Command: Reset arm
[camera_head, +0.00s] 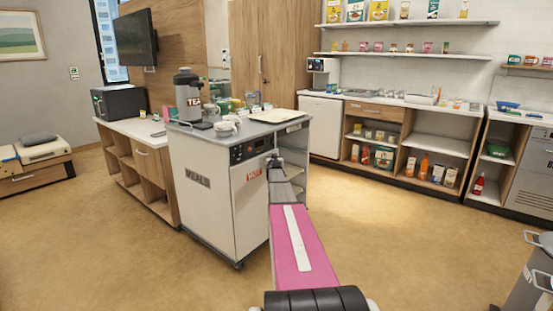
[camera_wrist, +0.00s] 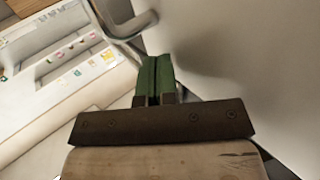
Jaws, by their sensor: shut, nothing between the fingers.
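My pink arm stretches forward from the bottom of the head view. My gripper (camera_head: 274,162) is at its far end, at the right front corner of the meal trolley (camera_head: 208,200), small and partly hidden by the wrist. In the wrist view my gripper (camera_wrist: 157,68) shows two green fingers pressed together with nothing between them. A pale panel (camera_wrist: 235,60) fills the right side of that view, close beside the fingers. A grey bar handle (camera_wrist: 128,27) is just beyond the fingertips. I cannot tell whether the fingers touch it.
The trolley's top carries a tea urn (camera_head: 187,95), crockery and a tray (camera_head: 277,115). A low cabinet (camera_head: 150,165) stands to its left. Shelving (camera_head: 440,148) and counters line the back right. A grey bin (camera_head: 535,270) is at the right edge. The floor (camera_head: 390,240) right of my arm is clear.

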